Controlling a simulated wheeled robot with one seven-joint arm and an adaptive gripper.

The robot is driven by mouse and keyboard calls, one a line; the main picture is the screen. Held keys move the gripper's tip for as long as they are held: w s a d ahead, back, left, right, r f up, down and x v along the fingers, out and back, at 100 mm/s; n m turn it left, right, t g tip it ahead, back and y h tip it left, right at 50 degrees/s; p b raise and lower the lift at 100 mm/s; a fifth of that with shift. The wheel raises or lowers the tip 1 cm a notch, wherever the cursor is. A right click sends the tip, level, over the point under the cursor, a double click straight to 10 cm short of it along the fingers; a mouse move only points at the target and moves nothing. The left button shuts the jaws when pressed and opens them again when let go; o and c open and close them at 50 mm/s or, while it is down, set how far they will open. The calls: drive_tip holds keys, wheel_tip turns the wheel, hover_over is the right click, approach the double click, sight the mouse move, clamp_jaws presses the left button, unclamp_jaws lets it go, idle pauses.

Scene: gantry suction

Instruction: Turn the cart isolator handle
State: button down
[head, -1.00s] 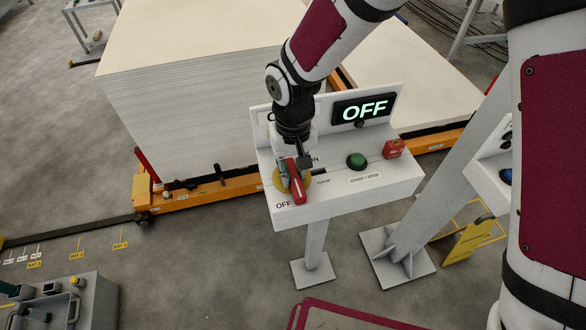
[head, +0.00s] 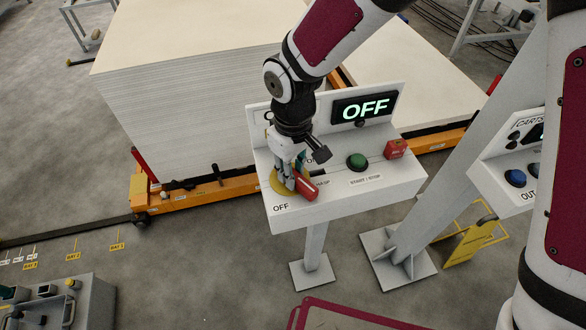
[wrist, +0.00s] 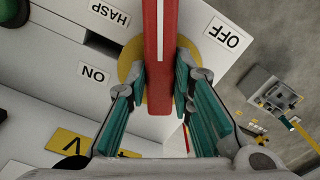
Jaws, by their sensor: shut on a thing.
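The isolator handle (head: 306,189) is a red bar on a yellow round plate (head: 277,184) at the left of the white control box. In the head view its visible red end points right and slightly down. My gripper (head: 294,178) is over the handle from above and hides part of it. In the wrist view the handle (wrist: 159,50) runs up the middle, between the teal pads of my gripper (wrist: 159,84), which is shut on it. The OFF label (wrist: 227,39), ON label (wrist: 94,74) and HASP label (wrist: 109,13) surround the plate.
A lit display (head: 365,108) on the box reads OFF. A white board stack (head: 195,120) stands behind, and a second panel (head: 508,165) stands at right.

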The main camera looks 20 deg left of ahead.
sight(294, 169)
drive_tip(key=n, duration=0.2)
drive_tip(key=n+b, duration=0.1)
drive_tip(key=n, duration=0.3)
drive_tip(key=shift+w+d, duration=0.1)
drive_tip(key=shift+w, duration=0.25)
drive_tip(key=n+b, duration=0.1)
drive_tip(key=n, duration=0.5)
drive_tip(key=shift+w, duration=0.2)
drive_tip(key=shift+n, duration=0.3)
drive_tip(key=c, duration=1.4)
unclamp_jaws()
wheel_tip(294, 169, up, 12)
